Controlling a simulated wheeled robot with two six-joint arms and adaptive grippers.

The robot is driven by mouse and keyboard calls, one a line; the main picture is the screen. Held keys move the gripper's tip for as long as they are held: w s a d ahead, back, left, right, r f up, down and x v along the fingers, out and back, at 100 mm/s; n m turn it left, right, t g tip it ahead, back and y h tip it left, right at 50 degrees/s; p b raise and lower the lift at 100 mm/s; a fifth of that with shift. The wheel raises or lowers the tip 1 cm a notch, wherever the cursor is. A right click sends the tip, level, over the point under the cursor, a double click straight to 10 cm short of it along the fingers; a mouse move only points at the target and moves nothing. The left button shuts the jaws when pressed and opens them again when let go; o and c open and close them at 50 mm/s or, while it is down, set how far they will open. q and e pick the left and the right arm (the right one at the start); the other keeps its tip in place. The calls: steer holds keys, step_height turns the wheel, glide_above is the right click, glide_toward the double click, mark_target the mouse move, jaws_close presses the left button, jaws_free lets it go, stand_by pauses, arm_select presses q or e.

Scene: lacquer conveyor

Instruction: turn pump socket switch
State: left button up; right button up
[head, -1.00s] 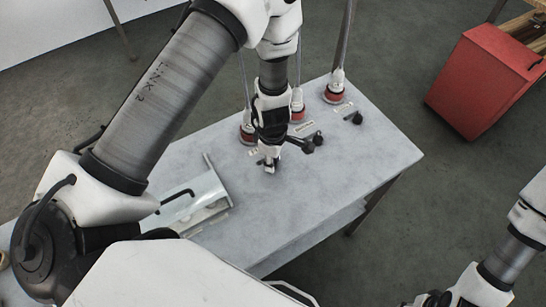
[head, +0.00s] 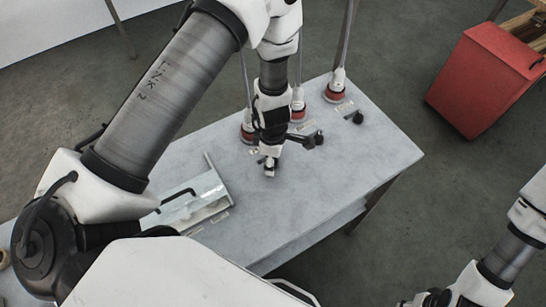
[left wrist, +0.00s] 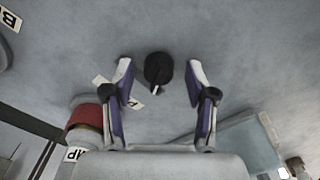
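A round black switch knob (left wrist: 158,70) with a white pointer mark sits on the grey table (head: 330,190). In the left wrist view it lies between the parted fingers of my left gripper (left wrist: 160,82), with a gap on both sides. In the head view my left gripper (head: 270,170) points down over the table, and it and my wrist hide this knob. A red-collared plug (left wrist: 86,122) with a label ending in "MP" stands beside the knob, at lower left in the wrist view. My right gripper (head: 432,299) is partly cut off at the bottom edge, and its fingers are unclear.
Other red-based plugs with cables (head: 336,88) stand along the table's back edge. Another black knob (head: 357,117) is at the right. A clear-fronted panel with a black handle (head: 180,200) lies left of my gripper. A red bin (head: 480,85) stands on the floor. The table's right front is clear.

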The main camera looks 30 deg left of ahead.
arm_select(q)
steer(key=shift+r, duration=0.15)
steer(key=shift+w+r, duration=0.1)
steer(key=shift+r, duration=0.5)
step_height(320, 180, up, 10)
steer(key=shift+r, duration=0.25)
